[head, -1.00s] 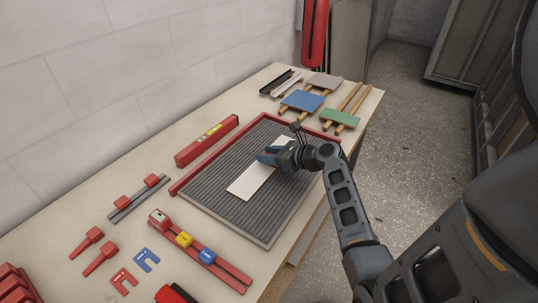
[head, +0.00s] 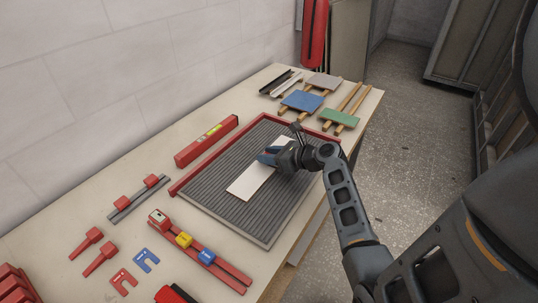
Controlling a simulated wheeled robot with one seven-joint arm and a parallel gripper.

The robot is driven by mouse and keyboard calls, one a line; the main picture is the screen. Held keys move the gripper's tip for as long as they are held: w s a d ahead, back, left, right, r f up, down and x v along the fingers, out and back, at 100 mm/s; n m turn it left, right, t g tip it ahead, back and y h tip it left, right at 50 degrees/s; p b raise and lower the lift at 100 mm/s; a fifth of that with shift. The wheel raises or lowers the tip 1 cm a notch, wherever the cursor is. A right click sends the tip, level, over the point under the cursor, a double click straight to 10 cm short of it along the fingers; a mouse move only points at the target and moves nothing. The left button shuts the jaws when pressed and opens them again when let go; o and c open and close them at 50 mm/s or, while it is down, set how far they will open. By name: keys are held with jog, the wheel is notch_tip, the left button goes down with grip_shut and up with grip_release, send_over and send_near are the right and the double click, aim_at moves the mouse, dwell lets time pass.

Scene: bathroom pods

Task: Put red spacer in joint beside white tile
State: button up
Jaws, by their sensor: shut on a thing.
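The white tile (head: 249,183) lies slantwise on the grey ridged bed (head: 218,205), which has a red edge along its left and far sides. My gripper (head: 266,158) is low over the middle of the tile and appears shut on it. Its blue-and-dark fingers and wrist cover part of the tile, and the exact grip is hidden. A red U-shaped spacer (head: 123,281) lies flat on the bench at the near left, well away from my gripper. A similar blue one (head: 146,260) lies beside it.
A red level (head: 207,141) lies left of the bed. A red rail tool (head: 205,255) with yellow and blue blocks lies in front. Red-handled tools (head: 100,259) lie at left.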

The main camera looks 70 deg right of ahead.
jog(key=shift+f, duration=0.35)
jog(key=shift+r, duration=0.35)
dwell(0.6)
jog(key=shift+w+a, duration=0.1)
jog(key=shift+w, duration=0.05)
dwell(1.1)
jog(key=shift+f, duration=0.5)
jog(key=o, duration=1.1)
jog(key=shift+b+v, duration=0.4)
jog(key=shift+v, duration=3.55)
jog(key=shift+f, duration=0.1)
